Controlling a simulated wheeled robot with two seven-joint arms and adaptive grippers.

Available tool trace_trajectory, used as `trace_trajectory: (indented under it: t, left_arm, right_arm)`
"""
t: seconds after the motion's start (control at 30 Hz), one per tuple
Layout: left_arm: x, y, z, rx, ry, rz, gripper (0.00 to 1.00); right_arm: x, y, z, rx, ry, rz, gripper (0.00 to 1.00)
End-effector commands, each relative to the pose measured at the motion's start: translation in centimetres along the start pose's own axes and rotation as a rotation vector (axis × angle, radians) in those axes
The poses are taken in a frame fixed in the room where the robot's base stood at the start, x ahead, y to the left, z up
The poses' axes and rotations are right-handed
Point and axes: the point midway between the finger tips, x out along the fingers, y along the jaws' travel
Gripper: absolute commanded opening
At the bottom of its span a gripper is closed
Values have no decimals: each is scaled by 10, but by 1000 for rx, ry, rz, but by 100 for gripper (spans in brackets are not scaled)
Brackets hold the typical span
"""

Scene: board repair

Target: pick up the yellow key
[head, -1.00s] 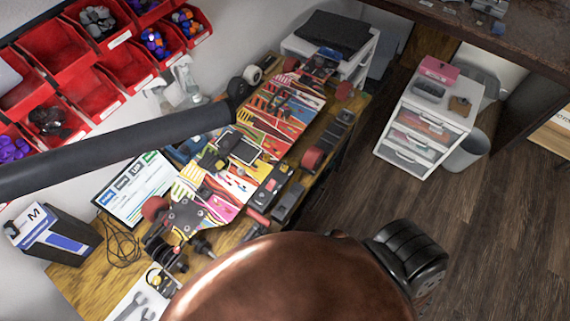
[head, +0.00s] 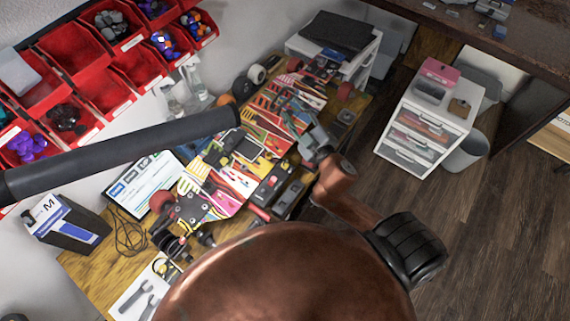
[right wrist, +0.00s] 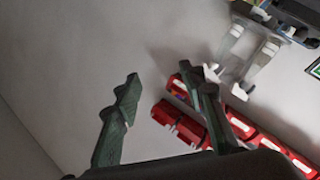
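I cannot make out the yellow key with certainty. A small yellow-and-black item (head: 165,268) lies by the white sheet (head: 128,300) with wrenches on it, at the near left of the bench; it is too small to identify. My right gripper (head: 308,128) is above the right edge of the colourful skateboard deck (head: 225,188) in the head view, well away from that item. In the right wrist view its two dark green fingers (right wrist: 160,76) are spread apart with nothing between them. My left gripper is not in view.
The wooden bench (head: 90,272) is crowded with skateboard trucks, wheels and tools. Red bins (head: 72,50) hang behind. Floor (head: 490,230) at right is clear.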

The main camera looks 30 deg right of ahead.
Motion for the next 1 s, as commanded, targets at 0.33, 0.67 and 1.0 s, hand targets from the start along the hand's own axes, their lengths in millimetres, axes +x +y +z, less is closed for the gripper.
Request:
trace_trajectory:
  t: [0.33,0.67,1.0]
  left_arm:
    - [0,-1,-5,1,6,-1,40]
    - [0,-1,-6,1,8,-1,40]
    - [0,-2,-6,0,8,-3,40]
  right_arm:
    - [-98,-92,-256,-790,1078,-104,38]
    - [-128,-190,-75,-1874,1372,-737,38]
    - [-79,-110,48,-2338,1051,-1117,38]
